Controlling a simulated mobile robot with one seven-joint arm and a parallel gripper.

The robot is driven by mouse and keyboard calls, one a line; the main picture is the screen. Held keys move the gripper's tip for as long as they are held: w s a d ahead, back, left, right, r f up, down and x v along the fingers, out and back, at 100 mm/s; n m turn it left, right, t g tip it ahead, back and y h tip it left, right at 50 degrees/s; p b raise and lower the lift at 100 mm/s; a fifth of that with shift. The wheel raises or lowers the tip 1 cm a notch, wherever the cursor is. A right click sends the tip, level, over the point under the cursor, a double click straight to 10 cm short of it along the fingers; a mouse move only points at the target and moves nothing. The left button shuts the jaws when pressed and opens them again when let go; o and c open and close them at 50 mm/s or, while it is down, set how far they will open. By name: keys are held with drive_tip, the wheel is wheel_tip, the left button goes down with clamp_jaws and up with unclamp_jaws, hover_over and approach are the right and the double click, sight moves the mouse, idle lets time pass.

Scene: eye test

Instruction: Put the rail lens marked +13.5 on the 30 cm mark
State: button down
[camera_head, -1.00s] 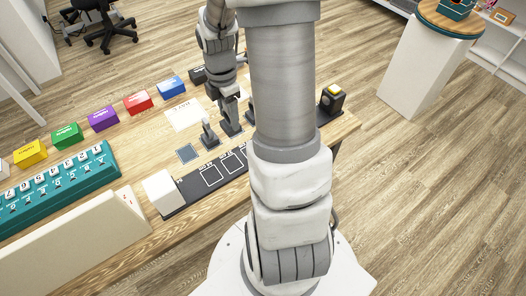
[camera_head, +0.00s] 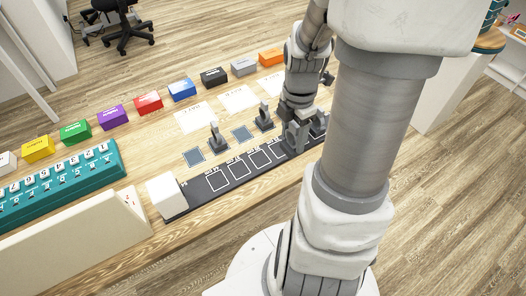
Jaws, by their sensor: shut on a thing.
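My gripper (camera_head: 297,142) is shut, pointing down over the right part of the dark rail (camera_head: 201,190). What it holds is mostly hidden by the fingers; it may be a rail lens, and no marking on it is readable. I cannot tell whether it touches the rail. The rail has several white-outlined squares with small labels, too small to read. A white block (camera_head: 165,195) stands at its left end. Two grey upright holders, one left (camera_head: 217,140) and one nearer my gripper (camera_head: 264,119), stand on the table behind the rail. Their markings are not readable.
A teal numbered rack (camera_head: 55,190) and a cream sloped panel (camera_head: 75,228) fill the table's left. Coloured boxes, including a blue one (camera_head: 181,90), line the back edge. White sheets (camera_head: 196,120) and dark square pads (camera_head: 194,157) lie between. My arm hides the rail's right end.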

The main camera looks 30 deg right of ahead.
drive_tip(key=shift+w+a+f+b, duration=0.5)
drive_tip(key=shift+w+a+f, duration=0.35)
drive_tip(key=shift+w+f, duration=0.6)
drive_tip(key=shift+w+a+f+b, duration=0.5)
drive_tip(key=shift+w+a+f, duration=0.45)
drive_tip(key=shift+f, duration=0.75)
drive_tip(key=shift+w+a+f+b, duration=0.5)
drive_tip(key=shift+w+a+f, duration=0.25)
drive_tip(key=shift+w+f, duration=0.75)
drive_tip(key=shift+s+f, duration=0.15)
drive_tip(key=shift+f, duration=0.05)
drive_tip(key=shift+c, duration=0.6)
unclamp_jaws()
wheel_tip(320, 180, up, 12)
drive_tip(key=p, duration=0.3)
drive_tip(key=shift+r, duration=0.15)
